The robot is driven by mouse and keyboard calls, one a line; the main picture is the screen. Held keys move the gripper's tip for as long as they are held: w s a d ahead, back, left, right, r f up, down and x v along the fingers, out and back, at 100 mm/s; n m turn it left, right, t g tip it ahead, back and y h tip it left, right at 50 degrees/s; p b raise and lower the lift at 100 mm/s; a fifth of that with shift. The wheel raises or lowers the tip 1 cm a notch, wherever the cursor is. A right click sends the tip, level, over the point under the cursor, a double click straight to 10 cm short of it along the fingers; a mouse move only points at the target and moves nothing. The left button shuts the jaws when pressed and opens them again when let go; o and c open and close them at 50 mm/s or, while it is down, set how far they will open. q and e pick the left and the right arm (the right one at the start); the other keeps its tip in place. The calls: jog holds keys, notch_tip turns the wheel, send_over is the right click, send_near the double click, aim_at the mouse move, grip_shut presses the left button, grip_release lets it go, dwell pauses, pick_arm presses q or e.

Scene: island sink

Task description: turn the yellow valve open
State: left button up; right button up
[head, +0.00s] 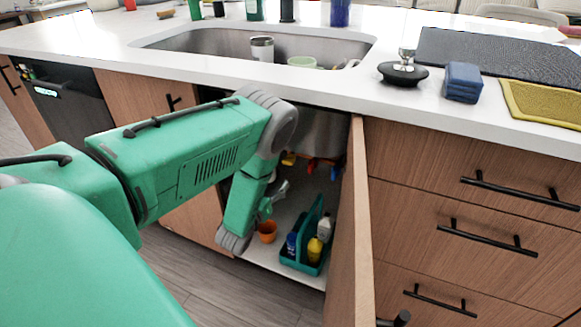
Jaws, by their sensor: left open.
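The yellow valve (289,158) is small and sits under the sink, inside the open cabinet, toward its upper left. My left arm comes in from the left and bends down at the cabinet opening. My left gripper (273,198) is open, in front of the cabinet space, lower in the picture than the yellow valve and apart from it in the picture. Its fingers are small and partly hidden by my forearm. The valve's exact handle angle is too small to tell. My right gripper is not in view.
A red valve (312,165) and a blue valve (334,172) are right of the yellow one. The open cabinet door (350,240) bounds the right side. A green caddy (300,263) with bottles and an orange cup (267,231) stand on the cabinet floor. The sink (215,42) is above.

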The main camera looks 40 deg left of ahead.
aim_at(287, 163)
pick_arm(q)
jog(key=b+x, duration=0.1)
jog(key=x, duration=0.2)
jog(key=b+x, duration=0.1)
jog(key=x, duration=0.3)
jog(key=a+f+b+x, duration=0.1)
jog(key=x, duration=0.3)
jog(key=shift+b, duration=0.3)
jog(key=shift+w+d+r, duration=0.1)
jog(key=shift+w+r, duration=0.1)
jog(key=shift+w, duration=0.35)
jog(key=shift+a+f, duration=0.15)
jog(key=shift+a, duration=0.35)
jog(key=shift+a+f, duration=0.1)
jog(key=shift+a, duration=0.05)
jog(key=c, duration=1.1)
jog(key=shift+d, duration=0.25)
jog(key=shift+c, duration=0.2)
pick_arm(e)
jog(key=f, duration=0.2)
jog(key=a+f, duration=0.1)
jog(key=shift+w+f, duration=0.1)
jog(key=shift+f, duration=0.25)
